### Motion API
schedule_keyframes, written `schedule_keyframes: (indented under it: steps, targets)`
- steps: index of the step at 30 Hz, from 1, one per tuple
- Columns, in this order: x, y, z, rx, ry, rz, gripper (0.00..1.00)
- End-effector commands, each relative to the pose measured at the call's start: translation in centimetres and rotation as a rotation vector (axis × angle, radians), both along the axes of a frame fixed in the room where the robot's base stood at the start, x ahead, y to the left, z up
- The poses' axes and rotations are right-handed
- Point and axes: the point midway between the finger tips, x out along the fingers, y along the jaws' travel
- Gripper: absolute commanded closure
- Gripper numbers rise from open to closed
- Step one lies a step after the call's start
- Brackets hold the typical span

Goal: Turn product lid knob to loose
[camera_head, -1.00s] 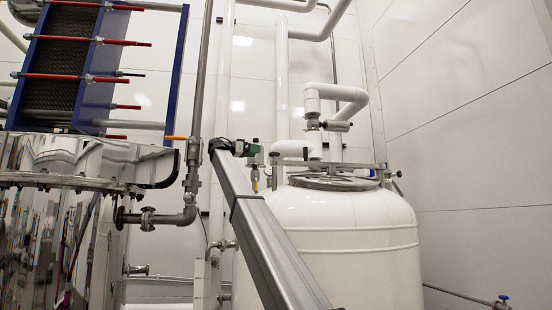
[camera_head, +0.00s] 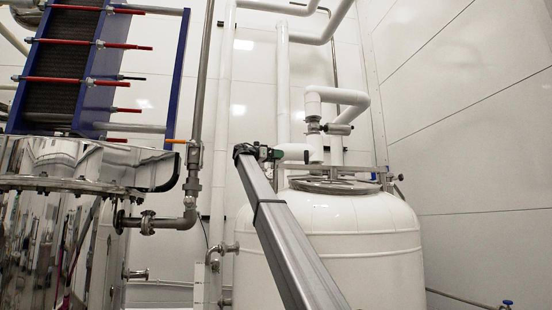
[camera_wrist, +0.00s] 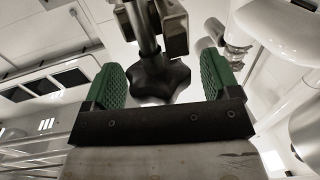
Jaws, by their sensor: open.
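The black star-shaped knob (camera_wrist: 160,76) hangs on a metal stem below a bracket in the wrist view. The green-padded fingers of my gripper (camera_wrist: 160,88) are open, one on each side of the knob, with gaps visible between pads and knob. In the head view my gripper (camera_head: 270,153) is at the left end of the bar over the tank's lid (camera_head: 335,186). The knob cannot be made out there. The lid sits on top of the white tank (camera_head: 350,235).
A white pipe with a valve (camera_head: 335,128) rises behind the lid. Steel piping (camera_head: 190,190) and a polished vessel (camera_head: 50,240) stand to the left, below a blue-framed plate unit (camera_head: 95,70). A plain wall is at right.

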Motion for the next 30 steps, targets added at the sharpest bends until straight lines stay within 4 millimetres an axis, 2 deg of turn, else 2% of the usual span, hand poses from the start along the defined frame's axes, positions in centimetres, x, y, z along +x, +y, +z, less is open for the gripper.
schedule_keyframes:
  steps: [7,8,12,22,30]
  targets:
    - [0.03,-0.07,-0.01,0.000,0.000,0.000,0.18]
    - [0.03,-0.07,-0.01,0.000,0.000,0.000,0.21]
    - [0.03,-0.06,-0.01,0.000,0.000,0.000,0.67]
    - [-0.08,-0.09,-0.04,0.000,0.000,0.026,0.66]
    - [-0.18,-0.14,-0.16,0.000,0.000,0.170,0.66]
